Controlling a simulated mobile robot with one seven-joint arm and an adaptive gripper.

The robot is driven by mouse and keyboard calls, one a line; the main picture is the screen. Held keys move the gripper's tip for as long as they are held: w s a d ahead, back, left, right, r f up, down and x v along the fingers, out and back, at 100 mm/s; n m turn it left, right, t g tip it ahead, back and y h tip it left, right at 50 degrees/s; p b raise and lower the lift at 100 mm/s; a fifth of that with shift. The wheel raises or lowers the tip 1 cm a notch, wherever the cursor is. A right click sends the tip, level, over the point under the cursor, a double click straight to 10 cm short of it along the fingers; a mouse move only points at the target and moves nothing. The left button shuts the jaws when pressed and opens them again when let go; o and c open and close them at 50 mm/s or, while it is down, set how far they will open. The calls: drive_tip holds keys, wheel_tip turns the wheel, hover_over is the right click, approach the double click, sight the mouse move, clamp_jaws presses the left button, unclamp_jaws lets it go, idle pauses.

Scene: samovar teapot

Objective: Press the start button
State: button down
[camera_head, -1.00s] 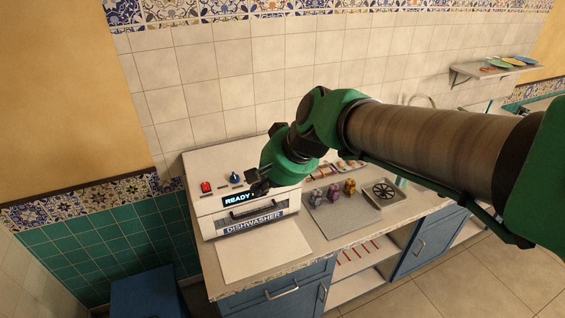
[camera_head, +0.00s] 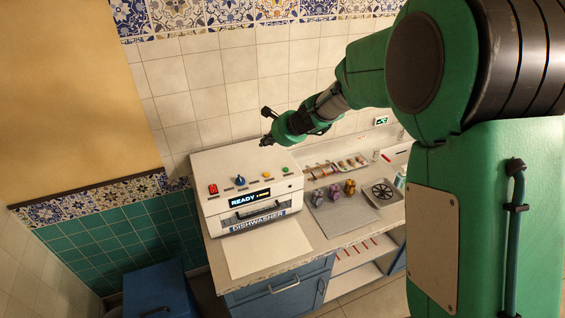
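The white dishwasher (camera_head: 205,167) stands on the counter, its front display (camera_head: 249,199) reading "READY". Along its top front are a red switch (camera_head: 213,188), a blue knob (camera_head: 240,181), a yellow button (camera_head: 267,176) and a green button (camera_head: 285,170). Which one is the start button cannot be read. My gripper (camera_head: 267,142) is in front of the wall at the machine's back edge in the picture, apart from the buttons. It is small and dark, and its finger opening cannot be made out.
A grey mat (camera_head: 352,219) with several small cups lies right of the dishwasher, beside a tray with a round rack (camera_head: 382,192). A long tray (camera_head: 338,168) with utensils lies behind. A pale sheet (camera_head: 264,247) lies in front. A tiled wall (camera_head: 222,88) stands behind.

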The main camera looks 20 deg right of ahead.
drive_tip(key=w+d+f+m+h+p, duration=0.1)
drive_tip(key=w+d+f+m+p, duration=0.3)
drive_tip(key=w+d+f+m, duration=0.3)
drive_tip(key=d+f, duration=0.3)
drive_tip(key=d, duration=0.1)
drive_tip(key=shift+w+f+h, duration=0.2)
drive_tip(key=shift+w+h, duration=0.15)
drive_tip(key=shift+h, duration=0.05)
drive_tip(key=shift+f, duration=0.1)
drive_tip(key=b, duration=0.4)
hover_over(286, 170)
drive_tip(key=shift+f, duration=2.95)
drive_tip(key=shift+f+b, duration=1.2)
drive_tip(key=shift+f, duration=0.15)
drive_tip(key=shift+f+b, duration=0.8)
drive_tip(key=shift+b, duration=0.4)
drive_tip(key=shift+r, duration=0.1)
drive_tip(key=shift+r+p, duration=0.45)
drive_tip(key=shift+r, duration=0.25)
